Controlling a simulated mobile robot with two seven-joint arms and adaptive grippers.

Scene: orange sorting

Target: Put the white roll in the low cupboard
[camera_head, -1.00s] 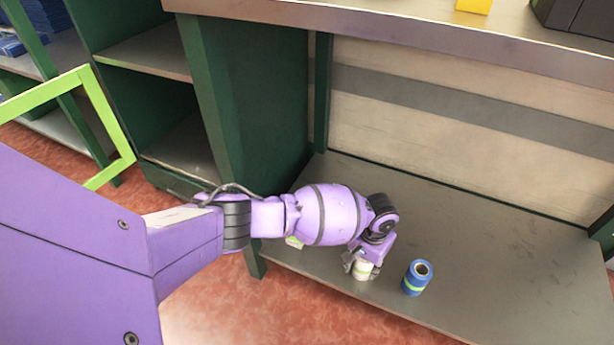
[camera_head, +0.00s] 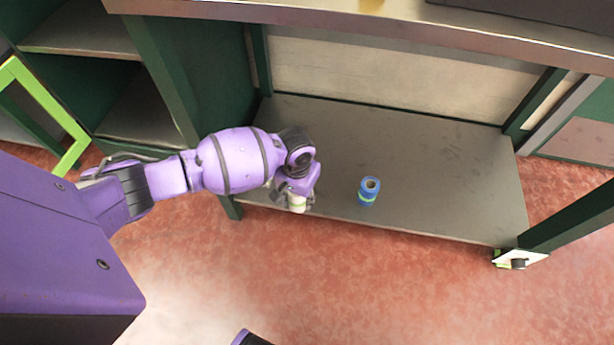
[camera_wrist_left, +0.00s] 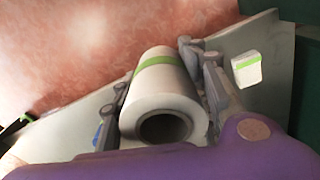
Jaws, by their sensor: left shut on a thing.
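My left gripper (camera_head: 293,201) is shut on the white roll (camera_head: 298,202), which has a green band. The roll is at the front edge of the low shelf, and I cannot tell whether it touches the shelf. In the left wrist view, the white roll (camera_wrist_left: 160,95) lies between the fingers of the left gripper (camera_wrist_left: 162,85), its open end facing the camera. A dark green cupboard (camera_head: 178,75) with open compartments stands at the left; I cannot tell whether it is the low cupboard. My right gripper is not in view.
A blue roll (camera_head: 368,192) stands on the grey low shelf (camera_head: 440,190), right of the gripper. A worktop (camera_head: 400,28) overhangs the back. A lime green frame (camera_head: 45,100) is at the left.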

